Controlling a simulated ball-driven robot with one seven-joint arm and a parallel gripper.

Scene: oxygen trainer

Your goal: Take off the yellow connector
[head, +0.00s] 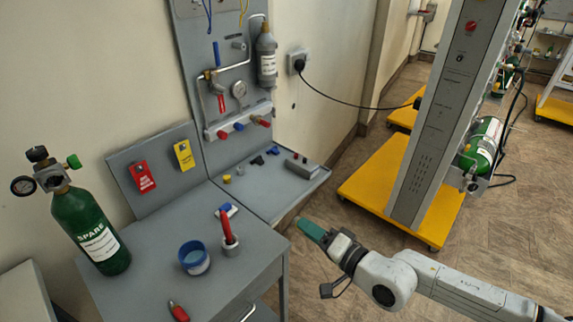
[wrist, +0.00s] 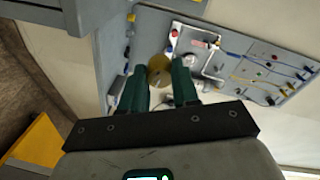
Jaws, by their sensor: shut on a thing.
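My gripper (head: 312,229) is out in front of the bench, to the right of its front corner, its green fingers pointing up and left. In the wrist view, the two green fingertips (wrist: 159,72) are close around a round, dull yellow-brown piece (wrist: 159,64). I cannot tell whether it is the yellow connector. What is held does not show in the head view. A small yellow piece (head: 227,179) lies on the grey tray at the foot of the panel. A yellow wire (head: 243,10) is at the panel's top, its ends out of view.
The grey upright panel (head: 225,83) carries a grey cylinder (head: 266,55), a gauge and red and blue valves. On the bench stand a green spare cylinder (head: 90,228), a blue cup (head: 194,258) and a red-handled tool (head: 227,228). A tall cabinet (head: 440,115) on a yellow base stands right.

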